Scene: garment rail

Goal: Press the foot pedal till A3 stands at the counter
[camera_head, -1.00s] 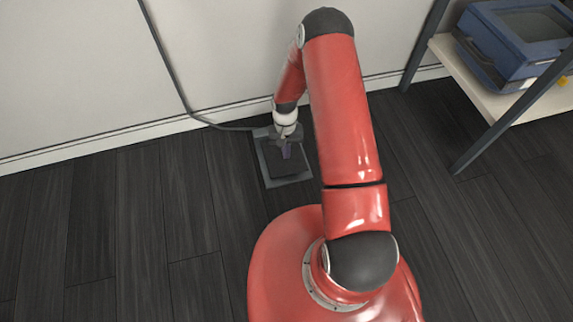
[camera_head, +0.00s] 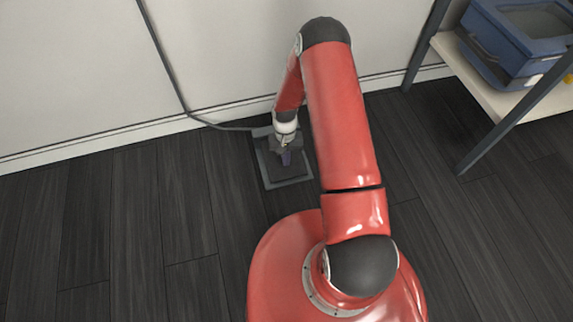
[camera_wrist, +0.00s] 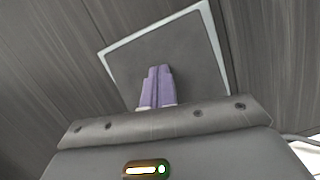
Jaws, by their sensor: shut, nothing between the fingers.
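The foot pedal (camera_head: 291,171) is a dark pad on a grey base plate on the floor by the wall. In the wrist view the pedal (camera_wrist: 200,50) fills the upper middle, with a pale rim around it. My gripper (camera_head: 286,160) is over the pedal, pointing down. Its purple fingers (camera_wrist: 158,76) are together and hold nothing. They overlap the pedal's surface in the wrist view; I cannot tell whether the tips touch it or how far it is pressed. A3, the garment rail and the counter are not in view.
A cable (camera_head: 215,125) runs from the pedal to the wall and up it. A shelf (camera_head: 481,88) with a blue bin (camera_head: 505,62) stands at the right, its dark leg (camera_head: 480,150) near the arm's side. The dark wood floor (camera_head: 140,220) at the left is clear.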

